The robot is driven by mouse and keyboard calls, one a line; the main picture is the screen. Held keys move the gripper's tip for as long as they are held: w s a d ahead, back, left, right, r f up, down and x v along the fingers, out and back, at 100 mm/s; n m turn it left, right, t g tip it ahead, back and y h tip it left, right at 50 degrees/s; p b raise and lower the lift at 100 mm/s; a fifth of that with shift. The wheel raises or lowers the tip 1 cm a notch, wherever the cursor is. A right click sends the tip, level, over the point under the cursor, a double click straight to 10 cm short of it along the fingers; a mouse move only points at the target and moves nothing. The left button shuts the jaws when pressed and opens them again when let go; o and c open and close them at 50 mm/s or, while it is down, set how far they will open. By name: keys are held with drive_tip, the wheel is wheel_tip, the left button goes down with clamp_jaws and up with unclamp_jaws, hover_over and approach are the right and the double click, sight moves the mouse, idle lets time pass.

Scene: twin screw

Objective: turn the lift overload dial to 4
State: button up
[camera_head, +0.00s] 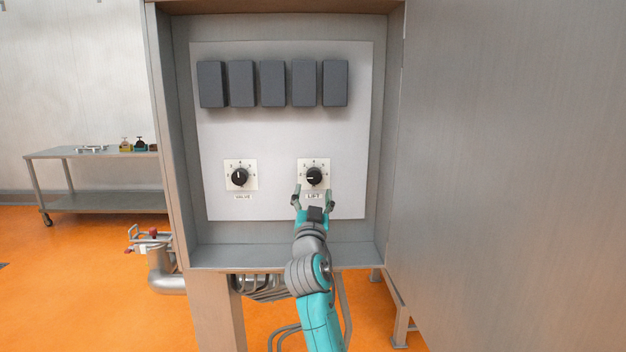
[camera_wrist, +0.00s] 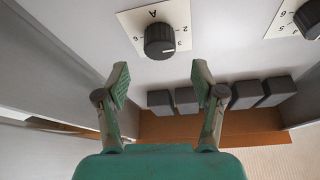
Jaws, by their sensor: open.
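The lift dial (camera_head: 314,176) is a round black knob on a pale square scale plate, at the lower right of the white panel, with a "LIFT" label below it. In the head view its white pointer line lies roughly horizontal, to the left. It also shows in the wrist view (camera_wrist: 159,41), top centre, with several numerals around it; which one it points at is unclear. My gripper (camera_head: 313,198) is open and empty, its fingertips just below the knob in the picture. In the wrist view the fingers (camera_wrist: 161,82) are apart, with the knob beyond them and no visible contact.
A second similar dial (camera_head: 240,177) sits left of the lift dial, pointer roughly up. Several dark grey blocks (camera_head: 272,83) line the panel above. The metal cabinet walls (camera_head: 392,140) enclose the panel. A metal side table (camera_head: 60,153) stands far left.

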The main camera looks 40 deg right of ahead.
sight(314, 179)
drive_tip(key=x, duration=0.6)
drive_tip(key=shift+w+d+r, duration=0.15)
drive_tip(key=shift+w+d, duration=0.05)
drive_tip(key=shift+w, duration=0.1)
drive_tip(key=c, duration=1.1)
